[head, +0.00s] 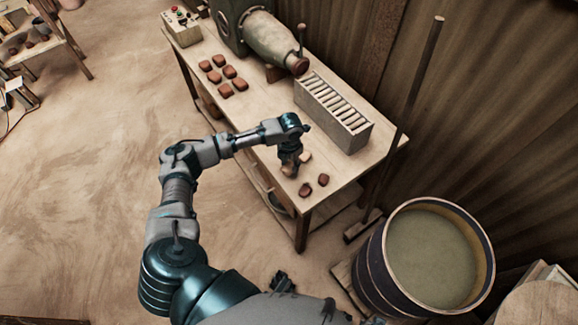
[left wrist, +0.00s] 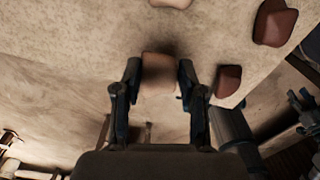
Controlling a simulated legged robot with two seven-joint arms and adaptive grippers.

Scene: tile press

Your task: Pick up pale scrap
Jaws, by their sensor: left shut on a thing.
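My left gripper (head: 289,172) is low over the right end of the wooden table. In the left wrist view its two fingers (left wrist: 158,82) are closed on either side of a pale tan scrap (left wrist: 158,72), one finger against each side. I cannot tell whether the held scrap is clear of the table top. A second pale scrap (head: 305,157) lies close beside the gripper; it also shows at the top edge of the left wrist view (left wrist: 170,3). Two dark red scraps (head: 305,190) (head: 323,179) lie near the table's front edge. My right gripper is not seen.
The wooden table (head: 240,117) bears several red-brown tiles (head: 228,72), a grey slotted rack (head: 350,135), a green press (head: 262,35) and a control box (head: 182,27). A barrel (head: 375,275) of murky liquid stands right of the table. A pole (head: 418,75) leans behind it.

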